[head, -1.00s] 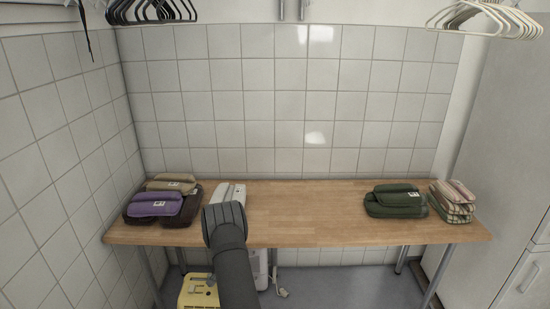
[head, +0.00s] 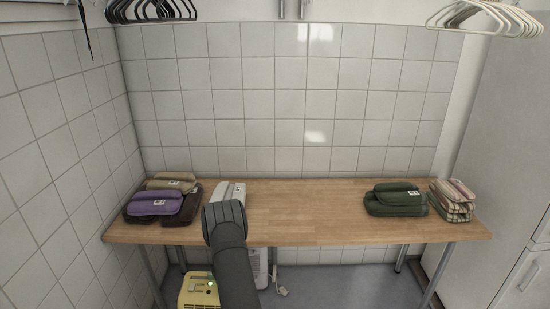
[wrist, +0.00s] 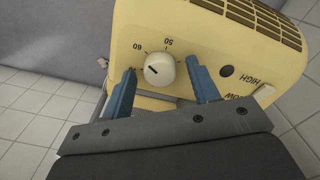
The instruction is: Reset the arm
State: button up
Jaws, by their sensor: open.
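A yellow appliance (head: 197,292) stands below the front edge of the table in the head view, with a small green light on it. In the wrist view the yellow appliance (wrist: 205,30) fills the upper part. It has a white round knob (wrist: 159,69) between the marks 50 and 60, a dark round spot and a HIGH label. My gripper (wrist: 160,72) is open, its blue fingers on either side of the knob with gaps showing. I cannot tell how deep the fingertips reach. In the head view my arm shows, but my gripper cannot be made out.
A wooden table (head: 310,215) carries purple, tan and brown folded cloths (head: 153,204) at left, a white device (head: 229,192), green folded cloths (head: 396,200) and striped cloths (head: 453,200) at right. Its middle is clear. A white unit (head: 261,266) stands underneath; hangers (head: 490,18) hang above.

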jog(key=shift+n, duration=1.6)
jog(key=m, duration=0.9)
jog(key=shift+m, duration=0.3)
